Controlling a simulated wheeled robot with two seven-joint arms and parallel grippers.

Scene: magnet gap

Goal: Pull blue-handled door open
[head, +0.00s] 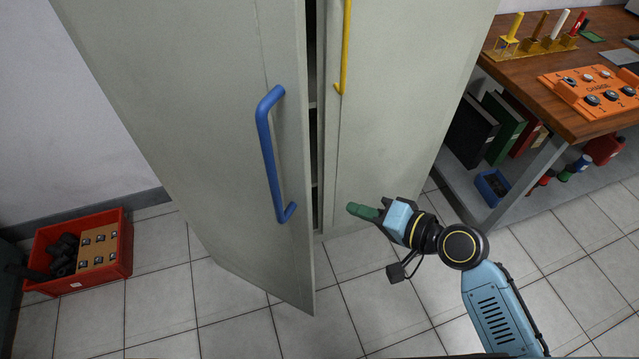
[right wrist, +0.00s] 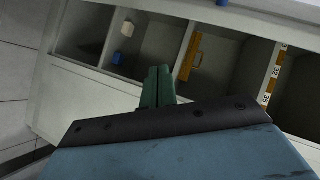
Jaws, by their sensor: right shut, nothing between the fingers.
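The grey cabinet's left door (head: 215,130) carries a long blue handle (head: 266,150). This door stands ajar, its free edge swung out in front of the right door. A dark narrow gap with shelf edges shows behind that edge. The right door (head: 400,90) has a yellow handle (head: 345,45). My right gripper (head: 355,209), with green fingers, is shut and empty. It is to the right of the blue-handled door's free edge, low and apart from the blue handle. In the right wrist view its fingers (right wrist: 157,88) are together, pointing toward open shelf compartments. My left gripper is not in view.
A red crate (head: 126,262) with dark parts and a brown box stands on the floor at left. A wooden workbench (head: 500,60) with an orange panel (head: 592,90) stands at right. Tiled floor before the cabinet is clear.

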